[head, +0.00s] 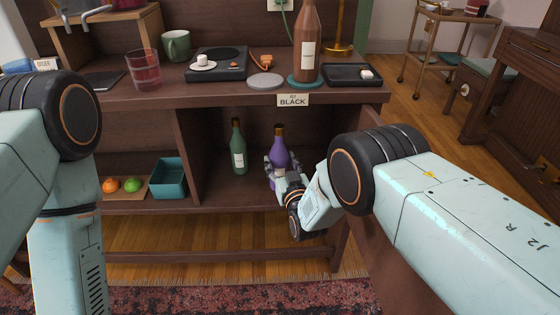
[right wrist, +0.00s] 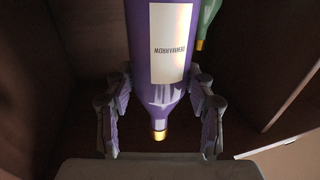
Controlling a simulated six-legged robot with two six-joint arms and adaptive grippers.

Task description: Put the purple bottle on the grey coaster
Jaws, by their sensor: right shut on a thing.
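The purple bottle (head: 279,148) stands upright inside the open lower compartment of the cabinet. My right gripper (head: 280,170) reaches into the compartment and is shut around the bottle. In the right wrist view the purple bottle (right wrist: 160,85), with a cream label and gold cap, lies between the two fingers of the gripper (right wrist: 160,105). The grey coaster (head: 265,82) lies bare on the cabinet top, left of a teal coaster. My left arm comes in at the left, but its gripper is out of view.
A green bottle (head: 238,148) stands left of the purple one. A black tray (head: 352,76), a record player (head: 218,63) and a glass (head: 143,69) are also on top. The cabinet top's edge overhangs the compartment.

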